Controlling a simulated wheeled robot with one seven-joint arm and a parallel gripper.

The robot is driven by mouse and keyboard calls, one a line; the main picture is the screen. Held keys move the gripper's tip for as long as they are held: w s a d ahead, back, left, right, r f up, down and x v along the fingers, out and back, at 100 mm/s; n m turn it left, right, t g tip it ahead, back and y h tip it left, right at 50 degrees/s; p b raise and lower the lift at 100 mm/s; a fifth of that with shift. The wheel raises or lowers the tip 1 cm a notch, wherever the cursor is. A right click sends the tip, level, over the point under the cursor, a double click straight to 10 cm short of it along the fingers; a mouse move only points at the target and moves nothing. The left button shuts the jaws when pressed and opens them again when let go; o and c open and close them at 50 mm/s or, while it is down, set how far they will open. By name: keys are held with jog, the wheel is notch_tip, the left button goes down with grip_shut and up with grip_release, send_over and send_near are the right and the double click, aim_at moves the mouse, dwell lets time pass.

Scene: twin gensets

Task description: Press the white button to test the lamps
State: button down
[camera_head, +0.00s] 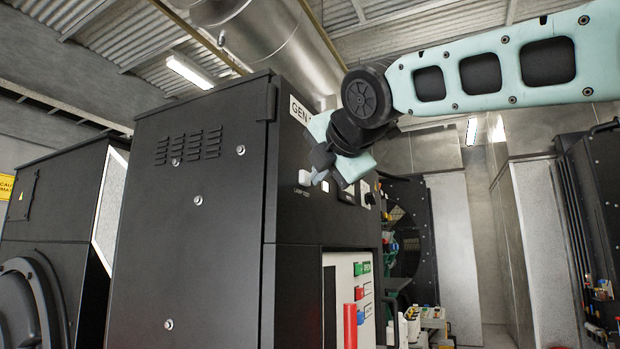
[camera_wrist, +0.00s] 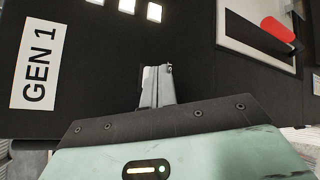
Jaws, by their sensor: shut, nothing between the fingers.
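The white button (camera_head: 304,177) is on the upper front of the black GEN 1 cabinet (camera_head: 225,200), above a small label that seems to read LAMP TEST. My gripper (camera_head: 319,178) is shut and empty, just right of the button in the head view. Its grey fingertips are very close to the panel there; I cannot tell whether they touch the button. In the wrist view my gripper (camera_wrist: 158,70) points at the dark panel, and its fingers seem to hide the button.
The GEN 1 label (camera_wrist: 39,65) is left of my fingers in the wrist view. White panel items (camera_wrist: 127,6) lie at the top. A red handle (camera_head: 350,325) and coloured buttons (camera_head: 360,293) sit lower on the front. Another black unit (camera_head: 600,220) stands at right.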

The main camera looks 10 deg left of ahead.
jog(key=shift+s+d, duration=0.25)
jog(key=shift+d, duration=0.5)
jog(key=shift+s+d, duration=0.3)
jog(key=shift+d, duration=0.5)
jog(key=shift+s+d, duration=0.25)
jog(key=shift+d, duration=0.5)
jog(key=shift+s+d, duration=0.3)
jog(key=shift+d, duration=0.5)
jog(key=s+f+m+g+h+b, duration=0.1)
jog(key=s+f+m+g+b, duration=0.15)
jog(key=f, duration=0.85)
jog(key=s+f+m+g+h+b, duration=0.1)
jog(key=s+f+m+g, duration=0.2)
jog(key=f, duration=0.9)
jog(key=s+f+m+g+h+b, duration=0.1)
jog(key=s+f+m+g+b, duration=0.2)
jog(key=f, duration=0.8)
jog(key=s+d+f+m+g+h, duration=0.1)
jog(key=s+d+f+m, duration=0.3)
jog(key=s+f, duration=0.2)
jog(key=s+d+f+m+g+h+b, duration=0.1)
jog(key=s+d+f+m+g, duration=0.1)
jog(key=s+d+f+m, duration=0.2)
jog(key=s+d+f+m+g+h+b, duration=0.1)
jog(key=s+d+f+m, duration=0.3)
jog(key=s+f, duration=0.6)
notch_tip(320, 180, down, 6)
jog(key=shift+s+f+m+g, duration=0.15)
jog(key=shift+s+m+g, duration=0.1)
jog(key=shift+m+g, duration=0.4)
